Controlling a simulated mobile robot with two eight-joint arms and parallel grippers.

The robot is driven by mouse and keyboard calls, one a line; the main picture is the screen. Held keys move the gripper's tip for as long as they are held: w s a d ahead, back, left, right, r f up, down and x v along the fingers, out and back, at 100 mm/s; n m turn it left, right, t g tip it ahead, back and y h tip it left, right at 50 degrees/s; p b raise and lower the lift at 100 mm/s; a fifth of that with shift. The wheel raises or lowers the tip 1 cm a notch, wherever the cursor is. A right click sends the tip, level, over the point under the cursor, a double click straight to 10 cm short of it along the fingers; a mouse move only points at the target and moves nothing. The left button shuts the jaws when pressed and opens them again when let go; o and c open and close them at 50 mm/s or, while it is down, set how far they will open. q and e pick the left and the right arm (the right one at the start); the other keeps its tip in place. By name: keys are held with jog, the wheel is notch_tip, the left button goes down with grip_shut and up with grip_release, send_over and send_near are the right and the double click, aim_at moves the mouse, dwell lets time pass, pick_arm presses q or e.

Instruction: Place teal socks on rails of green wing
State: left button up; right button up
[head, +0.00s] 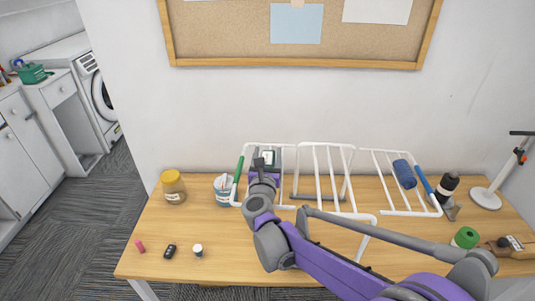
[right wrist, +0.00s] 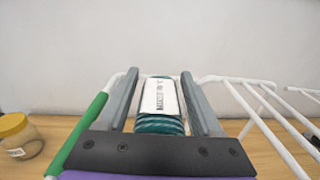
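The drying rack's green wing (head: 239,168) is the left one, with a green bar along its left side; the bar (right wrist: 86,131) also shows in the right wrist view. The rolled teal socks (right wrist: 160,125), with a white printed band, lie over this wing. In the head view the socks (head: 269,157) are partly hidden by my right gripper (head: 266,160). My right fingers (right wrist: 160,95) stand on both sides of the socks, with narrow gaps visible, so they look open around them. Whether the socks' underside touches the rails is hidden. My left gripper is not in view.
A blue roll (head: 404,173) lies on the right wing beside its blue bar (head: 424,179). A dark bottle (head: 446,187) and green-topped item (head: 465,237) are at right.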

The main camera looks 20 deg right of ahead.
jog(key=o, duration=0.3)
jog(key=shift+r, duration=0.1)
jog(key=shift+r, duration=0.3)
jog(key=b+v, duration=0.1)
jog(key=v, duration=1.1)
